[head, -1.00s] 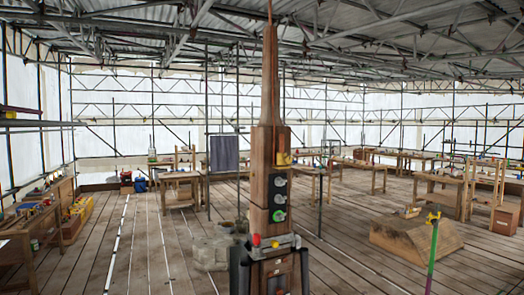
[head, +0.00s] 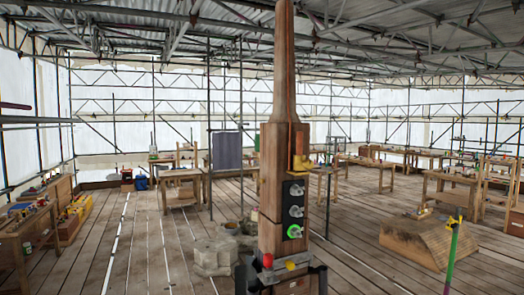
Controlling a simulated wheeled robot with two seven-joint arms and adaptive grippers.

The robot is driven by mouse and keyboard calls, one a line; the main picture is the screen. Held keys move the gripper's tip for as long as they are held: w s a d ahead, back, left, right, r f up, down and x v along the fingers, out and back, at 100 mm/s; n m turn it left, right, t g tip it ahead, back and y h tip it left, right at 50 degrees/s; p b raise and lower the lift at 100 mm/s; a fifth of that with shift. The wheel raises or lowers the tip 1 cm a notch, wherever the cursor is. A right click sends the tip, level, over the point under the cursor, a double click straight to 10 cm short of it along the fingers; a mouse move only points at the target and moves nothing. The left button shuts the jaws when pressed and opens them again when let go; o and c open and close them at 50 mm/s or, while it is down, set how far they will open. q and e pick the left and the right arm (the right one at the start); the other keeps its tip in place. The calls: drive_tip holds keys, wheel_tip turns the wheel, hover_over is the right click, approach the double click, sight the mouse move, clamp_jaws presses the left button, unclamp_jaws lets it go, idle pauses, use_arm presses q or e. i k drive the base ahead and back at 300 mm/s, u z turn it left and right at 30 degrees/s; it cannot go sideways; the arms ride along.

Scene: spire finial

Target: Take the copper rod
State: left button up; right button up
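No separate copper rod can be made out for certain. A thin reddish line (head: 291,70) runs up the right side of the tall wooden spire (head: 271,200) in the middle of the head view; I cannot tell if it is the rod. A dark reddish bar (head: 14,105) lies at the far left edge above a grey pipe; its material is unclear. The spire carries a black panel (head: 295,204) with several round knobs, the lowest ringed green, and an orange-yellow fitting (head: 299,155) above. Its top is cut off.
A green pole (head: 452,258) with a yellow top stands at the right front. A wooden block (head: 428,243) lies on the floor behind it. Grey stone pieces (head: 212,256) lie left of the spire. Workbenches (head: 35,225) line the sides. Plank floor is open at the left middle.

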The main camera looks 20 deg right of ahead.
sight(299, 133)
drive_tip(key=i, duration=0.65)
drive_tip(key=z, duration=0.65)
drive_tip(key=i, duration=0.5)
drive_tip(key=z, duration=0.4)
